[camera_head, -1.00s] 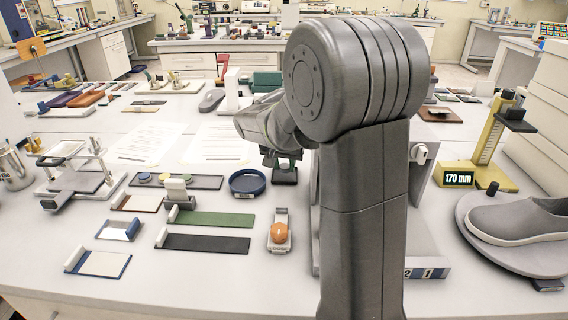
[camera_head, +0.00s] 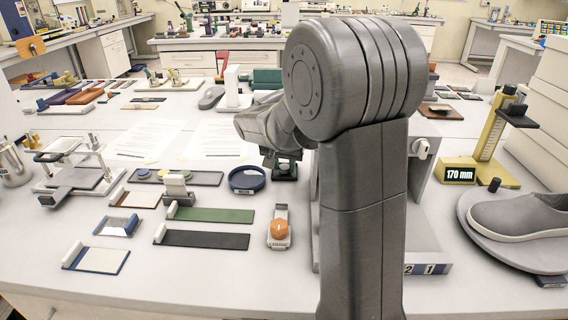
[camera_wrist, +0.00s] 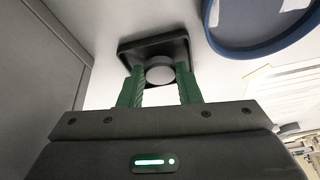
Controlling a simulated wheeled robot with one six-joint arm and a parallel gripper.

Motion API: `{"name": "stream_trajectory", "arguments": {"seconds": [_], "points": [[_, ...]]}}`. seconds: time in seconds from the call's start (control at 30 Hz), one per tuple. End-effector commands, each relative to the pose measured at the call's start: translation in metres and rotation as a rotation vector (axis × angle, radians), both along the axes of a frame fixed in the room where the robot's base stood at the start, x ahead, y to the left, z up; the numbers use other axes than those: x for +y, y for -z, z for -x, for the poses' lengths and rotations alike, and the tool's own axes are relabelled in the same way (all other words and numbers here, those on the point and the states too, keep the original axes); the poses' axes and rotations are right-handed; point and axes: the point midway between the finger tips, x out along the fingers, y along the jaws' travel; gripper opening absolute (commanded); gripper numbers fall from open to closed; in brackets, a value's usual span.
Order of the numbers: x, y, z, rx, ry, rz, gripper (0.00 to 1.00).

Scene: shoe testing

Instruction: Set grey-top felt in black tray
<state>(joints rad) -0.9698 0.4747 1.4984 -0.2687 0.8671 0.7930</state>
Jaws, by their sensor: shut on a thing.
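The grey-top felt (camera_wrist: 160,70) is a small round piece with a grey top, seen in the wrist view between my green fingers. My gripper (camera_wrist: 160,83) is shut on it. The black tray (camera_wrist: 128,47) is a small square dish with a raised rim, directly beyond the fingertips. The felt overlaps the tray's near part in this view; I cannot tell whether it touches the tray floor. In the head view my gripper (camera_head: 283,157) is over the black tray (camera_head: 285,176), partly hiding it, and the felt cannot be made out.
A blue round dish (camera_head: 247,187) stands close left of the black tray. A dark strip holder (camera_head: 207,178) with coloured discs lies further left. An orange-topped device (camera_head: 279,232) and green and black strips lie in front. A grey upright housing (camera_wrist: 42,70) stands close by.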

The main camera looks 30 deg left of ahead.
Motion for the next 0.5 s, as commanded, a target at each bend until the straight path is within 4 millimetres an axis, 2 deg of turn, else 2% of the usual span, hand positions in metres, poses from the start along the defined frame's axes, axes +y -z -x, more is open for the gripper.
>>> {"name": "stream_trajectory", "arguments": {"seconds": [0.13, 0.17, 0.27, 0.3, 0.5], "points": [[-0.0001, 0.0049, 0.0000, 0.000, 0.000, 0.000, 0.10], [-0.0001, 0.0046, 0.0000, 0.000, 0.000, 0.000, 0.33], [0.0000, 0.0038, 0.0000, 0.000, 0.000, 0.000, 0.52], [0.0000, 0.0037, -0.0001, 0.000, 0.000, 0.000, 0.56], [0.0001, 0.0016, 0.0005, -0.001, 0.000, -0.001, 0.56]]}}
